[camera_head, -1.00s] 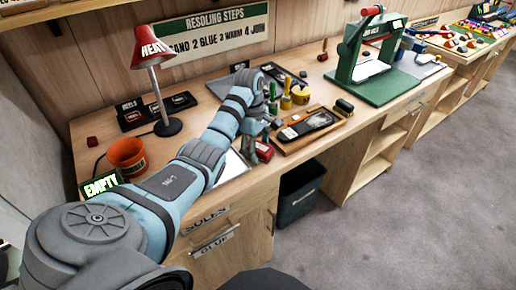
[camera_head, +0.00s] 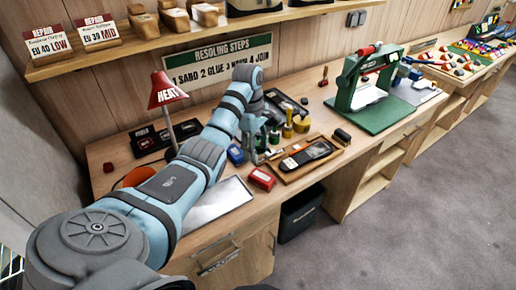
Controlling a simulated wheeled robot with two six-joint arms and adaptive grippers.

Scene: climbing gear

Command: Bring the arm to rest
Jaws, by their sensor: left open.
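My left arm (camera_head: 168,182) reaches in from the lower left, over the workbench. Its left gripper (camera_head: 258,157) points down just left of the wooden tray (camera_head: 285,177). It is open, and I see nothing held between its fingers. A dark sole-like piece (camera_head: 318,150) lies in the tray. A red block (camera_head: 262,179) lies on the bench just in front of the gripper, and a blue item (camera_head: 235,154) is to its left. My right gripper is out of view.
A red heat lamp (camera_head: 165,90) stands at the left, with an orange pot (camera_head: 136,177) partly hidden by my arm. A green press (camera_head: 362,90) stands further right. Small yellow and green bottles (camera_head: 299,122) stand behind the tray. A shelf (camera_head: 190,45) runs above. Floor at right is clear.

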